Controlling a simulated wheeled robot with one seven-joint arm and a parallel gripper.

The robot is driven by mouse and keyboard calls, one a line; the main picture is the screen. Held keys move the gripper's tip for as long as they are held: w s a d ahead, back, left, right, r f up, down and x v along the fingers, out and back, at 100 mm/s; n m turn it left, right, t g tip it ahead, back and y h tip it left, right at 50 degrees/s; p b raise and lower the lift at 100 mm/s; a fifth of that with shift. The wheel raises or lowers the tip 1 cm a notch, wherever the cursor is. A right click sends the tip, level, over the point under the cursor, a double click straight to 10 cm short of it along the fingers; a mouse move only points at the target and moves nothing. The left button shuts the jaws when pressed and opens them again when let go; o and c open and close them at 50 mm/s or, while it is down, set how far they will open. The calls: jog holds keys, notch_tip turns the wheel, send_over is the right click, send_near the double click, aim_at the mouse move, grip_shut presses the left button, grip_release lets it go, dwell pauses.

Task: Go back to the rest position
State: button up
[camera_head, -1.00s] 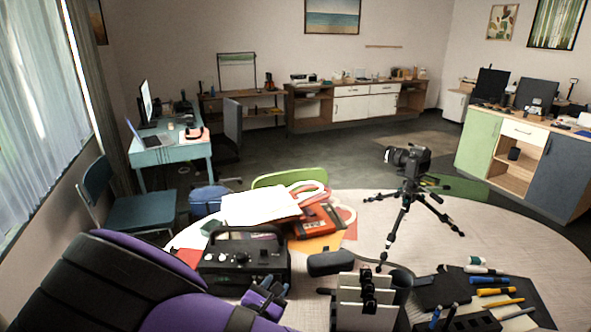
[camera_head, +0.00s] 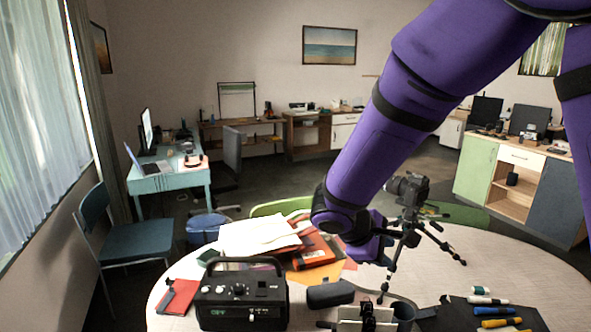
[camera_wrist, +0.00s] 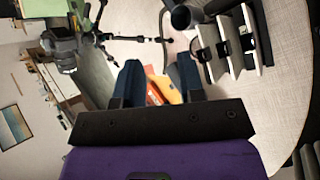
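My purple arm comes down from the upper right of the head view. My gripper (camera_head: 372,248) is at its lower end, above the round table (camera_head: 540,275) and to the left of the tripod. In the wrist view my gripper (camera_wrist: 157,76) shows two dark fingers apart, with nothing held between them. An orange-red book (camera_wrist: 154,96) shows beyond the gap, down on the table. The black camera (camera_head: 408,188) on its tripod (camera_head: 408,240) stands upright on the table; whether the arm touches it cannot be told.
A black radio-like box (camera_head: 240,298), white papers (camera_head: 258,236), a dark case (camera_head: 330,294) and several pens (camera_head: 492,311) lie on the table. A blue chair (camera_head: 135,243) stands left.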

jog(key=s+d+r+m+g+y, duration=0.1)
jog(key=s+d+r+m+y, duration=0.5)
jog(key=s+d+r, duration=0.4)
jog(key=s+d+r+m+t+y, duration=0.2)
jog(key=s+r+m, duration=0.4)
jog(key=s, duration=0.6)
jog(key=shift+r+t, duration=0.6)
jog(key=shift+r, duration=0.3)
jog(key=shift+d, duration=0.1)
dwell(0.8)
